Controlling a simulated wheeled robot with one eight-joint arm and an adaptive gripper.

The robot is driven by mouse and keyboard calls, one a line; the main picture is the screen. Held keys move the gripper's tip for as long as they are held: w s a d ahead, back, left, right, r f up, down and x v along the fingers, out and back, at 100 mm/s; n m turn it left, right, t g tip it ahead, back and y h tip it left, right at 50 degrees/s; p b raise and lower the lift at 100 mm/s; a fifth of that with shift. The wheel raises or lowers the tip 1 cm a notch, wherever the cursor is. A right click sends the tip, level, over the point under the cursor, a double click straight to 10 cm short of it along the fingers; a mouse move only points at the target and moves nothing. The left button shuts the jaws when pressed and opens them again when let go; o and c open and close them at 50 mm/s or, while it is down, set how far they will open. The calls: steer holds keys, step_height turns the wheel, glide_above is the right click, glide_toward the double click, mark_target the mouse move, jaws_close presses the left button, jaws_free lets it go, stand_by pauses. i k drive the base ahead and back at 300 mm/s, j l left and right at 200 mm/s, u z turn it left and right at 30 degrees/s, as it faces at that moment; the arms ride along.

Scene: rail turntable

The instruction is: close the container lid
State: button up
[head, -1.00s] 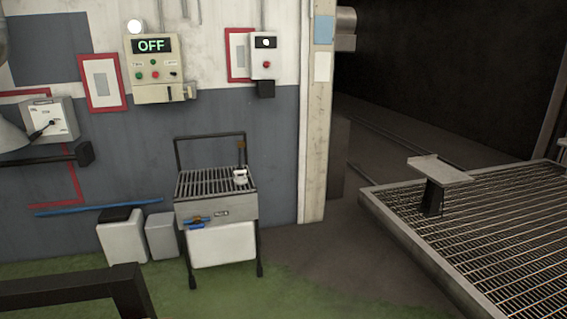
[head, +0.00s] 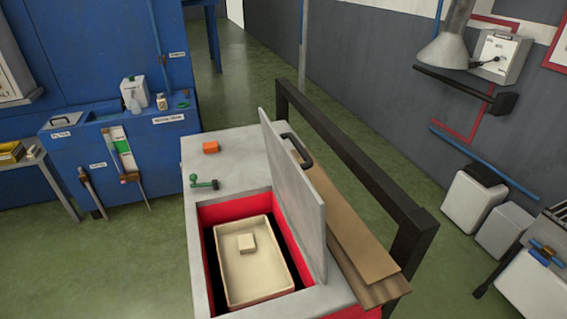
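The container is a grey-topped box (head: 212,163) with red inner walls, seen in the head view at lower centre. Its grey lid (head: 297,200) stands open, nearly upright, along the right side of the opening. A black handle (head: 297,150) is on the lid's far face, near the upper edge. Inside the opening lies a cream tray (head: 237,281) with a small pale block (head: 246,243) in it. My gripper is not in view.
A black rail frame (head: 345,165) and brown boards (head: 343,232) stand right of the lid. A blue cabinet (head: 110,160) is at the left. Green floor is clear between.

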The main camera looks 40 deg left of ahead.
mark_target(306, 208)
steer(key=i+l+u, duration=0.15)
steer(key=u, duration=0.3)
steer(key=i+l+u, duration=0.25)
steer(key=u, duration=0.25)
steer(key=i+l+u, duration=0.15)
steer(key=l+u, duration=0.3)
steer(key=i+l+u, duration=0.1)
steer(key=l+u, duration=0.15)
steer(key=u, duration=0.2)
steer(key=l+u, duration=0.35)
steer(key=u, duration=0.15)
steer(key=i+l+u, duration=0.1)
steer(key=l+u, duration=0.2)
steer(key=l, duration=0.2)
steer(key=l+u, duration=0.3)
steer(key=l, duration=0.15)
steer(key=i+l+z, duration=0.3)
